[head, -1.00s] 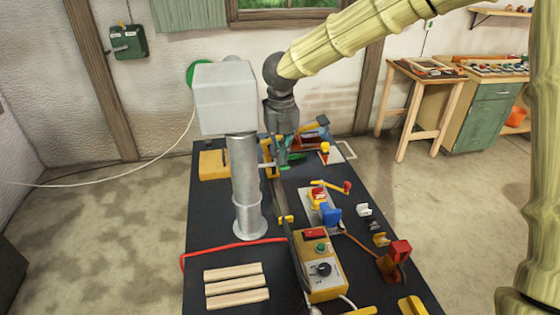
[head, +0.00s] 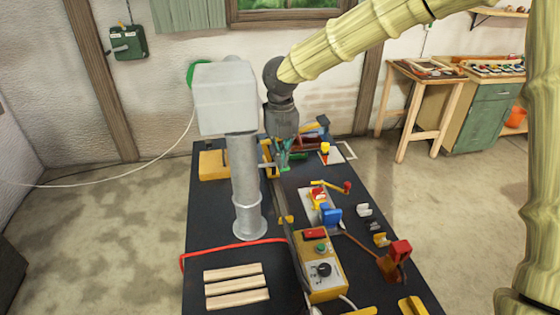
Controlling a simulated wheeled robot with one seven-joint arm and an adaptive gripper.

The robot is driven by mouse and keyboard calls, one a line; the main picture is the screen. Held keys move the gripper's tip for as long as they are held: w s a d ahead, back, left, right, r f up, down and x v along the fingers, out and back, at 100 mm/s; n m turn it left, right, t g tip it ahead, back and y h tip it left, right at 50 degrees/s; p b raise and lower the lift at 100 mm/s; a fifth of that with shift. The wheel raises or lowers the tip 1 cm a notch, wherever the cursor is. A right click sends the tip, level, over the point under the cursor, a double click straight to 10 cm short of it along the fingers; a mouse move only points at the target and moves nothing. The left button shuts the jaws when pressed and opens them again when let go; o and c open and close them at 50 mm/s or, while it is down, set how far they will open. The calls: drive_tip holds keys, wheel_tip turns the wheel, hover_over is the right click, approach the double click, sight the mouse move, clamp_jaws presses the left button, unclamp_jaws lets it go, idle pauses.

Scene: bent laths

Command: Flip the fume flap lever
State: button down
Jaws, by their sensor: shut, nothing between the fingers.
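My gripper (head: 284,162) points down over the far part of the dark table, with its green-tinted fingers shut and nothing held. A small yellow bracket-like part (head: 268,171) stands just left of the fingers; I cannot tell whether they touch. I cannot tell for certain which part is the fume flap lever. A yellow lever with a red knob (head: 347,187) sits right of the table's middle, apart from my gripper. A short yellow and red upright piece (head: 325,152) stands on a pale plate to the right of the gripper. My gripper and wrist partly hide the parts behind them.
A grey pipe with a box top (head: 228,98) stands tall, left of my gripper. A yellow control box (head: 324,283) with a black knob, pale laths (head: 236,287) and a red hose (head: 215,250) lie nearer.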

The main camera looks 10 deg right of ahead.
drive_tip(key=shift+f, duration=0.95)
idle(0.7)
drive_tip(key=shift+r+p, duration=2.85)
drive_tip(key=shift+r, duration=0.7)
